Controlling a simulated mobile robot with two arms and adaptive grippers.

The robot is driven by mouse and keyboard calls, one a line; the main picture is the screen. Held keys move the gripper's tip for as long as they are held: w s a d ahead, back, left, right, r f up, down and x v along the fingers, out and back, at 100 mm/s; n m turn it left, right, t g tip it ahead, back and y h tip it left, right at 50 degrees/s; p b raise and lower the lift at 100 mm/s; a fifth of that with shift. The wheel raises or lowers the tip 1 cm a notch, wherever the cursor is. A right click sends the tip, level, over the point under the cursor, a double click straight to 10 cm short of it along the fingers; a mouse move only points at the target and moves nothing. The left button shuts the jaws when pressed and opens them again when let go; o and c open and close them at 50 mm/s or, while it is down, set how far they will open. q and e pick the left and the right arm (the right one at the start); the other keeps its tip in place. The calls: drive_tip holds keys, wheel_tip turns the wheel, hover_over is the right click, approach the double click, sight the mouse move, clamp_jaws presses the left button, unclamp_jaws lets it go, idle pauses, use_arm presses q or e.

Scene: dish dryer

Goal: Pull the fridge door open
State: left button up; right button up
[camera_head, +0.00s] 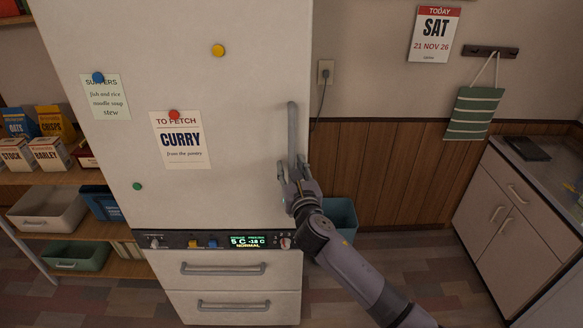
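The white fridge door (240,100) fills the upper middle of the head view and looks closed. Its grey vertical handle (292,130) runs along the door's right edge. My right gripper (292,168) is at the lower end of the handle, with one finger to each side of it. The fingers look spread, with a gap between them and the bar; whether either touches it is hard to tell. The gripper hides the handle's lowest part. My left gripper is not in view.
Below the door are a control panel (218,240) and two drawers with handles (222,269). A shelf (45,177) with boxes and bins stands at the left. A blue-grey bin (343,215) is behind my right arm. A counter cabinet (510,205) stands at the right, with open floor before it.

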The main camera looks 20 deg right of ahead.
drive_tip(key=shift+c, duration=0.6)
clamp_jaws()
idle(0.3)
